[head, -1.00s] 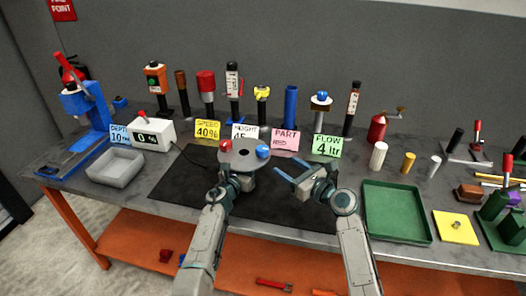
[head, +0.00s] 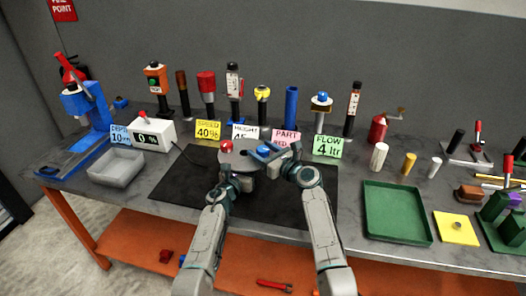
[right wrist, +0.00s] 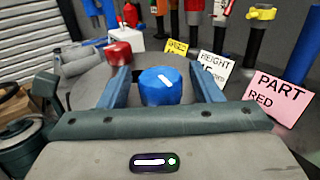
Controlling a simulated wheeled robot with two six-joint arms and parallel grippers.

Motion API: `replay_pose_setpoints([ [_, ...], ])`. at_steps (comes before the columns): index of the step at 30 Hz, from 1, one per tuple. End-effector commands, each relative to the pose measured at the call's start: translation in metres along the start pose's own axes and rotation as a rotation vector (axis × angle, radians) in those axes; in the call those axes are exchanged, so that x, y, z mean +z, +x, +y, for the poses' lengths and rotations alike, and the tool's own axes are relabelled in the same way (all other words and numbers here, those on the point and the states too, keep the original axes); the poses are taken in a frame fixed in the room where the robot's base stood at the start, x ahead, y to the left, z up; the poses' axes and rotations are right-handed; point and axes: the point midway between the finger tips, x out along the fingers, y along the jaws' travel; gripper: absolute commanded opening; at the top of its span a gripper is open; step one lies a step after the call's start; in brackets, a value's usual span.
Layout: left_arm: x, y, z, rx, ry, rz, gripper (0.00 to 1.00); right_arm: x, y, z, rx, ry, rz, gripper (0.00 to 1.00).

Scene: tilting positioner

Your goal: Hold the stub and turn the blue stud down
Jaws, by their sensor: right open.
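The positioner's grey round plate (head: 243,158) stands at the middle of the bench. A red stud (head: 226,146) sits on its left side and the blue stud (head: 263,149) on its right. In the right wrist view the blue stud (right wrist: 161,86) has a white mark on top. My right gripper (head: 268,153) is open, with one finger on each side of the blue stud; a gap shows on both sides. My left gripper (head: 234,176) is at the plate's front left edge. Its fingers and the stub are hidden, so I cannot tell its grip.
The plate stands on a black mat (head: 180,186). A grey tray (head: 116,167) lies to the left and a green tray (head: 397,212) to the right. Label cards, among them the pink card (head: 285,140), and upright tools line the back.

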Motion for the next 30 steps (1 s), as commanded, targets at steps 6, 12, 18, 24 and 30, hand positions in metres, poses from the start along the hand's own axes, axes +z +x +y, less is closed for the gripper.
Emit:
replay_pose_setpoints([
  [6,0.0002,0.0001,-0.0001,0.000,0.000,0.000,0.00,0.0000,-0.0002,0.0000,0.000,0.000,0.000,0.39],
  [12,0.0002,0.0001,-0.0001,0.000,0.000,0.000,0.00,0.0000,-0.0003,0.0000,-0.001,0.001,0.000,0.15],
  [18,0.0002,0.0001,-0.0001,0.000,0.000,0.000,0.00,-0.0010,0.0006,0.0021,-0.081,0.003,0.001,0.15],
  [24,0.0003,0.0001,-0.0003,-0.001,0.000,-0.001,0.00,-0.0012,0.0005,0.0012,-0.210,0.002,0.003,0.15],
  [30,0.0003,0.0001,-0.0005,-0.001,0.000,-0.001,0.00,-0.0007,-0.0001,0.0006,-0.268,0.001,0.000,0.15],
])
